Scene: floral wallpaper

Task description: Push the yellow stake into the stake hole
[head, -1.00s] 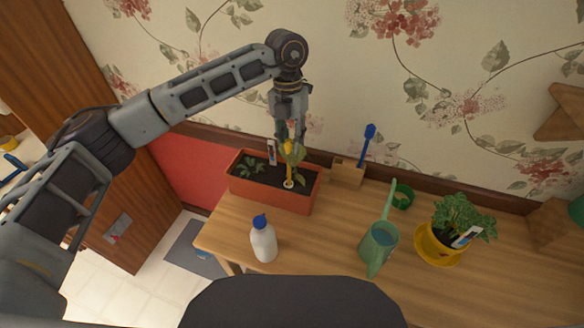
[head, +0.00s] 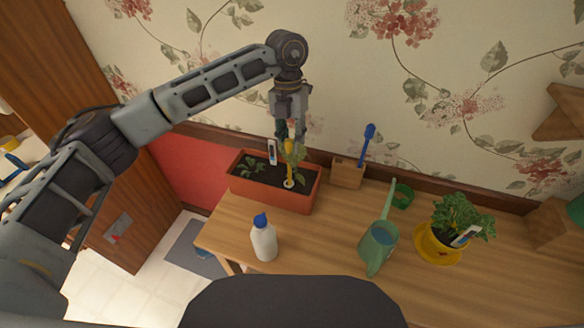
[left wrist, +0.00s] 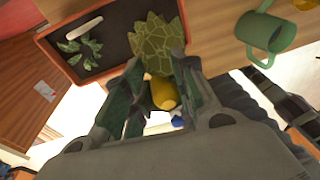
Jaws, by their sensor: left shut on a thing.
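The yellow stake (head: 289,148) stands roughly upright over the right part of the orange planter (head: 262,196). Its lower end is at or just above the white-rimmed stake hole (head: 289,184); I cannot tell how deep it sits. My left gripper (head: 290,132) is above the planter, pointing down, and shut on the stake's upper part. In the left wrist view the stake's rounded yellow top (left wrist: 163,93) shows between the fingers, with a leafy plant (left wrist: 157,42) just beyond it. My right gripper is not in view.
A green watering can (head: 378,248) and a yellow potted plant (head: 440,246) stand farther right. The wallpapered wall is close behind.

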